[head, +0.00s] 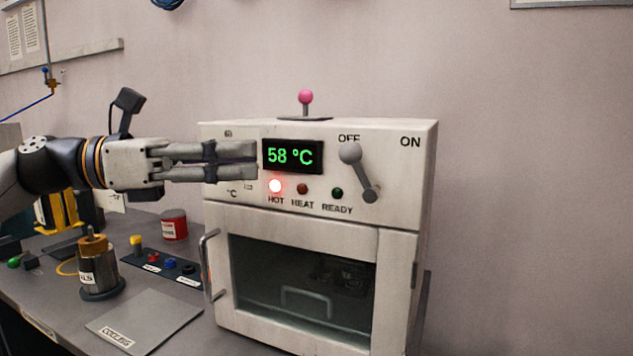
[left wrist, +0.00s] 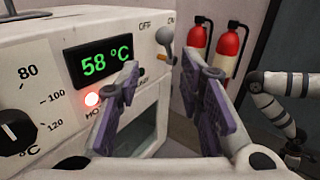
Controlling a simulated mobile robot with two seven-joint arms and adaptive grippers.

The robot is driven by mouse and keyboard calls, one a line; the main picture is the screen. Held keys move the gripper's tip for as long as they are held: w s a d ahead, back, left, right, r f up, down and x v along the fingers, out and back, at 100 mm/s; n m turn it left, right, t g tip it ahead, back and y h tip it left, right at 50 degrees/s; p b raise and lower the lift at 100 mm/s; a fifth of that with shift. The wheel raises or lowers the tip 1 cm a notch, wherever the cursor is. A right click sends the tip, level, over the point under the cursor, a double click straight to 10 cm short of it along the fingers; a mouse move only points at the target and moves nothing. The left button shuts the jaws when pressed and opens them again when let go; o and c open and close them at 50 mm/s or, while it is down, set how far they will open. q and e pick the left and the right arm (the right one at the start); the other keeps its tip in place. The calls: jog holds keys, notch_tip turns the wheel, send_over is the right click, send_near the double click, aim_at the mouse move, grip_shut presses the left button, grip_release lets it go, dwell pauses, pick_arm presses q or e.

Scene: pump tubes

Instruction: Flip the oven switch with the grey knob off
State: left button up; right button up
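The white oven (head: 300,215) fills the middle right of the head view. Its switch is a lever with a grey knob (head: 350,153); the knob end leans up and left below the OFF label, away from ON. The lever also shows in the left wrist view (left wrist: 165,40), beyond my fingers. My left gripper (head: 248,161) points right in front of the oven face, left of the display and apart from the switch. In the left wrist view its two fingers (left wrist: 160,75) are spread with nothing between them.
The display (head: 292,156) reads 58 °C and the HOT light (head: 275,186) glows red. A pink-knobbed lever (head: 306,98) stands on top of the oven. The oven door handle (head: 210,265) projects at the left. Fire extinguishers (left wrist: 230,50) hang beyond the oven.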

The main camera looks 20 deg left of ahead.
aim_at(350, 152)
pick_arm(q)
jog(key=x, duration=0.3)
jog(key=b+x, duration=0.1)
jog(key=x, duration=0.3)
jog(key=b+x, duration=0.1)
jog(key=x, duration=0.3)
jog(key=shift+s+d+r, duration=0.15)
jog(key=shift+s+d, duration=0.05)
jog(key=shift+d, duration=0.25)
jog(key=shift+w+d+r, duration=0.1)
jog(key=shift+w+d, duration=0.1)
jog(key=shift+d, duration=0.05)
pick_arm(e)
jog(key=shift+g, duration=0.4)
jog(key=s+f, duration=0.3)
jog(key=shift+d, duration=0.2)
jog(key=shift+w, duration=0.1)
pick_arm(q)
grip_shut()
